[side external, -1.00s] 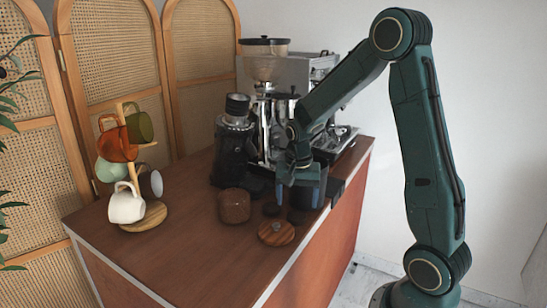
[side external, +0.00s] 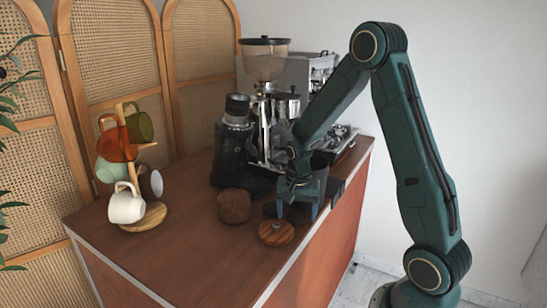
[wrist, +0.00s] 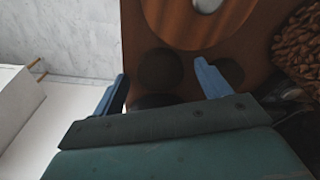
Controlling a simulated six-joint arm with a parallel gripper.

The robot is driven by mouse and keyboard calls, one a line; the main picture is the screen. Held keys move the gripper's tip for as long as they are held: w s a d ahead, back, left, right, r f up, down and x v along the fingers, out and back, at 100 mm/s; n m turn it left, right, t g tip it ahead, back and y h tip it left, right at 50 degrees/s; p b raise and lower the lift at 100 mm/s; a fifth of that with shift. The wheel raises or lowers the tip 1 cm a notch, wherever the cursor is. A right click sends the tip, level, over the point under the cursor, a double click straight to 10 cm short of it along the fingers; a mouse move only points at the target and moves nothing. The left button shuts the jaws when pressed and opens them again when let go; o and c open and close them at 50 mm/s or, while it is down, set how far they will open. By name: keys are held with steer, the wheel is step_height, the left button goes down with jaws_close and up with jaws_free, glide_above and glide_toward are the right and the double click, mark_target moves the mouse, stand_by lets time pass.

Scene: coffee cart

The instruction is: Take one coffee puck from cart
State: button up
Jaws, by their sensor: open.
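Two dark round coffee pucks lie on the brown cart top in the wrist view: one (wrist: 160,70) lies ahead of the gap between my fingertips, the other (wrist: 230,73) beyond the right finger. A third dark round shape (wrist: 155,102) lies between the fingers, partly hidden by my gripper body. My gripper (wrist: 160,90) is open and empty, its blue fingers pointing at the cart top. In the side view my gripper (side external: 297,212) is low over the cart (side external: 190,245) near its right edge; fingertip contact cannot be told.
A wooden disc with a metal centre (side external: 276,234) sits just in front of my gripper. A brown textured container (side external: 234,206) stands to its left. The black grinder (side external: 232,150) and espresso machine stand behind. A mug tree with a white mug (side external: 126,205) is at far left.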

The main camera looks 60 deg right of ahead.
mark_target(297, 215)
steer(key=shift+c, duration=0.5)
steer(key=c, duration=1)
steer(key=shift+o, duration=0.2)
steer(key=shift+r, duration=0.1)
step_height(297, 215, up, 20)
